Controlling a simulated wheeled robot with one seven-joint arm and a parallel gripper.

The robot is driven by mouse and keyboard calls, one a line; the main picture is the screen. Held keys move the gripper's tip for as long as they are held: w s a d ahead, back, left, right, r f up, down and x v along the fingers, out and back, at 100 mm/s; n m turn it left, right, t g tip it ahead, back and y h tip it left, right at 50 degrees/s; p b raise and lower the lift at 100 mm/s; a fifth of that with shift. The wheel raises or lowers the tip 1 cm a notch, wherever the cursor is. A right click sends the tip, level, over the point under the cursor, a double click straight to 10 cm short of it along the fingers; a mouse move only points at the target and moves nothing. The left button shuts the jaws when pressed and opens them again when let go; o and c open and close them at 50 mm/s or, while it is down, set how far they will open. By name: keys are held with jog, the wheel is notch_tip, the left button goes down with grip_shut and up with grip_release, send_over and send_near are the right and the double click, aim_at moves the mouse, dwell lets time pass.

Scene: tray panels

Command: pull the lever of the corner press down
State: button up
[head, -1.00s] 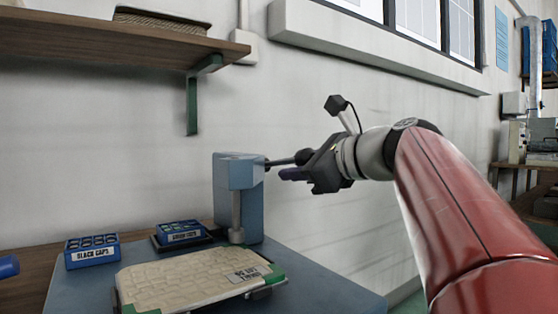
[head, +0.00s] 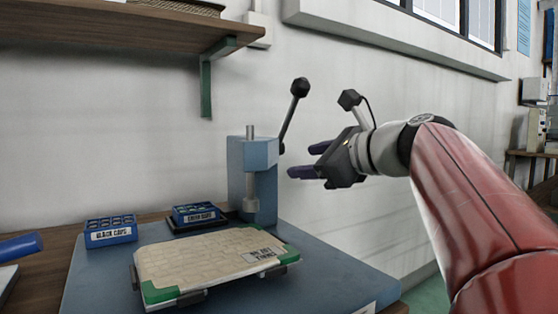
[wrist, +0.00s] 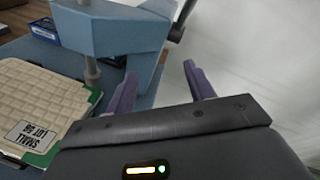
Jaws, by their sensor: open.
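The blue corner press (head: 254,165) stands at the back of the blue bench mat, beside the wall. Its black lever (head: 291,118) points up and slightly right, with a round knob (head: 300,87) at the top. My gripper (head: 305,160) is open and empty, right of the press and below the knob, apart from the lever. In the wrist view the press (wrist: 115,35) is ahead on the left, and part of the lever (wrist: 182,20) shows at the top, beyond my purple fingers (wrist: 163,85). The knob is out of that view.
A cream tray panel (head: 205,262) with green corners lies in front of the press. A wooden shelf (head: 120,40) overhangs at upper left. The wall is close behind.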

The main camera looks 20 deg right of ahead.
jog(key=p+v, duration=0.1)
jog(key=v, duration=0.6)
jog(key=shift+s+d, duration=0.15)
jog(key=shift+s, duration=0.2)
jog(key=shift+r, duration=0.1)
